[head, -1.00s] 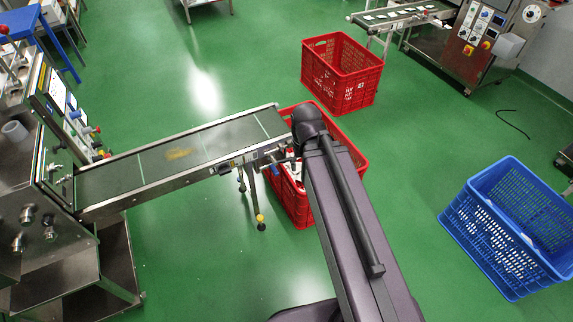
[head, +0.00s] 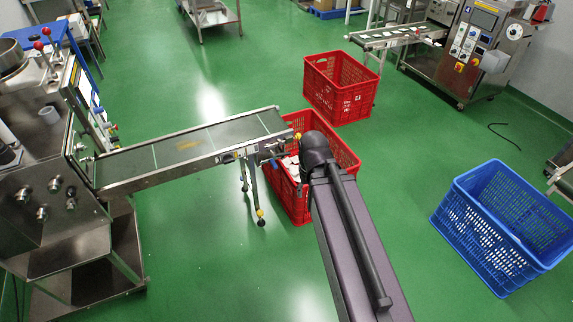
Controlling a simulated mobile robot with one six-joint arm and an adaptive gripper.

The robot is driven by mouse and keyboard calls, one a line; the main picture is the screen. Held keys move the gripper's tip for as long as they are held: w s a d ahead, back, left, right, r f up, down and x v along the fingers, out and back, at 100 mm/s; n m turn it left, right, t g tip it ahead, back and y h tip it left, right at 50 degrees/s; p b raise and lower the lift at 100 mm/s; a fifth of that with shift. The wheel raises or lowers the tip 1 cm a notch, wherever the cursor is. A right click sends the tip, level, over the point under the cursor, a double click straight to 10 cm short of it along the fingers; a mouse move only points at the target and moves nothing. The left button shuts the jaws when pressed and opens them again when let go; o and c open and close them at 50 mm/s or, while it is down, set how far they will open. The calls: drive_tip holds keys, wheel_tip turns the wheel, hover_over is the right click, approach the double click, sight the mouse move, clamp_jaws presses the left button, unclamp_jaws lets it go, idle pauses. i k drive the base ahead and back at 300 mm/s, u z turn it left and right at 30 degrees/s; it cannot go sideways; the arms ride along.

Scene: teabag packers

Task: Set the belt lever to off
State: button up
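The conveyor (head: 222,136) has a dark belt and a steel frame and runs from the machine at left towards the middle. At the near side of its right end is a small dark control box (head: 228,157). The belt lever cannot be told apart from the small parts there. My gripper (head: 274,159) seems to be the small dark shape beside that end, left of my arm. It is too small and partly hidden by my arm to show whether its fingers are open, or whether it touches anything.
A red crate (head: 345,160) with white packets stands under the belt's right end, partly behind my arm. Another red crate (head: 322,98) stands behind it. A blue crate (head: 470,240) is at right. The steel packing machine (head: 45,225) is at left. Green floor is open between them.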

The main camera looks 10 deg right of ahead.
sight(273, 155)
drive_tip(key=u, duration=0.4)
drive_tip(key=k, duration=0.25)
drive_tip(key=z, duration=1.5)
drive_tip(key=i, duration=1.3)
drive_tip(key=u, duration=0.65)
